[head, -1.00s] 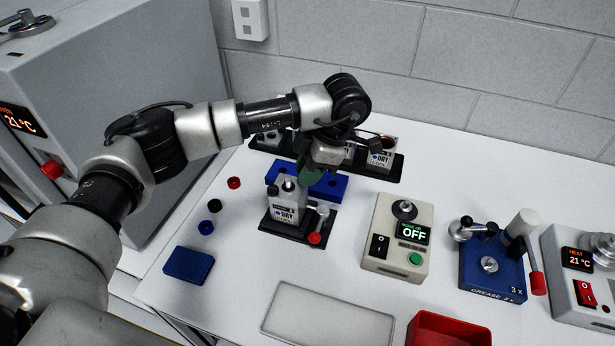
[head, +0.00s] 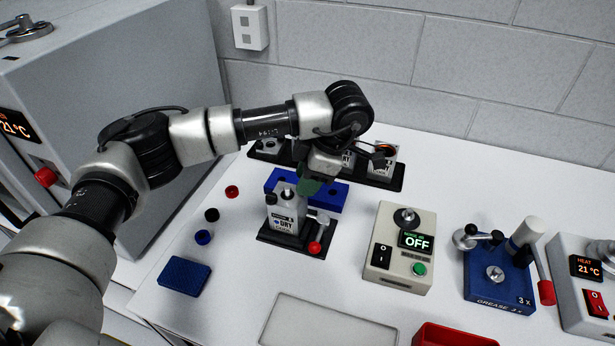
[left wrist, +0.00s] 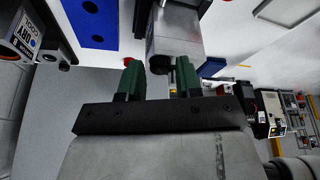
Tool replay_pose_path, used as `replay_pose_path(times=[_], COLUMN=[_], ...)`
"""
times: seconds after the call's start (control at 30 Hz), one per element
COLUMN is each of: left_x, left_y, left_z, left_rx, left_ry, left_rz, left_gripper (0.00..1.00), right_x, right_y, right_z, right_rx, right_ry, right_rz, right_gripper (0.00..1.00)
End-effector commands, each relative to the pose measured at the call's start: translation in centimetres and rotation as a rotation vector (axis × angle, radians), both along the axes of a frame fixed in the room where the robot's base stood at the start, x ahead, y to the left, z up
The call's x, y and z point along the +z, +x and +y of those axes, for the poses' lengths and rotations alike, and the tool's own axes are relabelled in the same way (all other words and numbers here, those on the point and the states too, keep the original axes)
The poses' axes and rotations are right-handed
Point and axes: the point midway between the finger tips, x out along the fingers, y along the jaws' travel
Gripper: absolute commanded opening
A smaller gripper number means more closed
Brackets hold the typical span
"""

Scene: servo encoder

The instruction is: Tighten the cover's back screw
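A grey body (left wrist: 178,30) with a short dark cylinder (left wrist: 160,64) shows between and beyond the fingertips; I cannot tell contact. The cover's back screw cannot be made out for certain. My right gripper is out of view.
A blue block with holes (head: 330,197) lies behind the unit, and a black rack (head: 395,181) with more units behind that. A red-tipped lever (head: 315,247) is at the fixture. A control box reading OFF (head: 398,248) and a blue grease station (head: 498,275) stand right.

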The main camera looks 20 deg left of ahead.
Motion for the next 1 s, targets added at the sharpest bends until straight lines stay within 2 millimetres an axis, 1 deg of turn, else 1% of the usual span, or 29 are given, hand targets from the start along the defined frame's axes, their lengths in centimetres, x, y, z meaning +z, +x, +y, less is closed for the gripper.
replay_pose_path(times=[0.03,0.07,0.1,0.33,0.47,0.57,0.8,0.9,1.0], left_x=[0.0,0.0,0.0,0.0,0.8,2.3,6.8,8.3,9.3], left_y=[0.0,0.0,0.0,0.0,0.1,0.4,1.0,1.1,1.3], left_z=[0.0,0.0,0.0,0.0,-0.3,-0.9,-2.7,-3.3,-3.7], left_rx=[0.001,0.001,0.001,0.0,0.0,-0.001,0.0,0.001,0.001], left_ry=[0.0,0.0,0.0,0.0,-0.001,0.001,0.002,0.001,0.0], left_rz=[0.0,0.0,0.0,0.001,-0.001,-0.005,-0.005,-0.003,-0.001], left_gripper=[0.42,0.46,0.48,0.48,0.48,0.48,0.48,0.48,0.48], right_x=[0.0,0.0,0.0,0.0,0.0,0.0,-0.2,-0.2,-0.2], right_y=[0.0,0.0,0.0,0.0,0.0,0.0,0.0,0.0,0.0], right_z=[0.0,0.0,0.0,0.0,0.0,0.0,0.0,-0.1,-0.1], right_rx=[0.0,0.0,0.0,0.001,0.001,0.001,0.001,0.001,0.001], right_ry=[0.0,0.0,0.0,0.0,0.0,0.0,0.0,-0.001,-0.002], right_rz=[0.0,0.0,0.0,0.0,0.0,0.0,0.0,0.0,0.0], right_gripper=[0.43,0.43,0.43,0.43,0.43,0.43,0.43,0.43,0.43])
